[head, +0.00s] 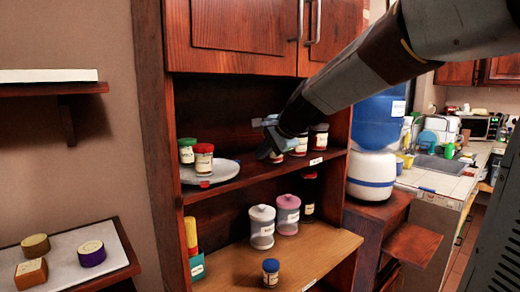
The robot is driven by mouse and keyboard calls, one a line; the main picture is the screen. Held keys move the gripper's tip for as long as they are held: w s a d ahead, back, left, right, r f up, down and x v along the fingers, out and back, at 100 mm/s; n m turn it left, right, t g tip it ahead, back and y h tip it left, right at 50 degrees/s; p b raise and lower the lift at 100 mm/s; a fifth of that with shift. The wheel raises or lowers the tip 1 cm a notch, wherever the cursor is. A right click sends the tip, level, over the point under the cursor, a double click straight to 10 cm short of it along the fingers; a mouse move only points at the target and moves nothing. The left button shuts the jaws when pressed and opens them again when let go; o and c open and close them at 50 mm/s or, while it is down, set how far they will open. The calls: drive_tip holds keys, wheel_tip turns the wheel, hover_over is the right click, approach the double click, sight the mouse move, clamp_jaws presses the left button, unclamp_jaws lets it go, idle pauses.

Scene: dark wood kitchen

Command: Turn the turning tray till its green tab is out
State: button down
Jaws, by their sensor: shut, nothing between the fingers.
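The turning tray (222,173) is a pale round disc on the upper shelf of the open cupboard. A jar with a green lid (187,151) and a jar with a red lid (204,159) stand on its left part. A small red tab (205,184) shows at its front edge. I see no green tab; the back of the rim is partly hidden by the jars. My gripper (264,138) is shut and empty, to the right of the tray in the picture. My arm reaches in from the upper right.
Jars with dark and red lids (319,137) stand on the upper shelf, right of my gripper and partly hidden by it. A grey canister (261,228), a pink canister (287,215) and a blue-lidded jar (271,272) stand below. Cupboard doors (240,30) hang above.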

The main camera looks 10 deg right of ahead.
sight(245, 169)
drive_tip(key=x, duration=0.6)
drive_tip(key=shift+w+a, duration=0.6)
drive_tip(key=shift+w, duration=0.35)
drive_tip(key=shift+w+a, duration=0.55)
drive_tip(key=shift+w, duration=0.2)
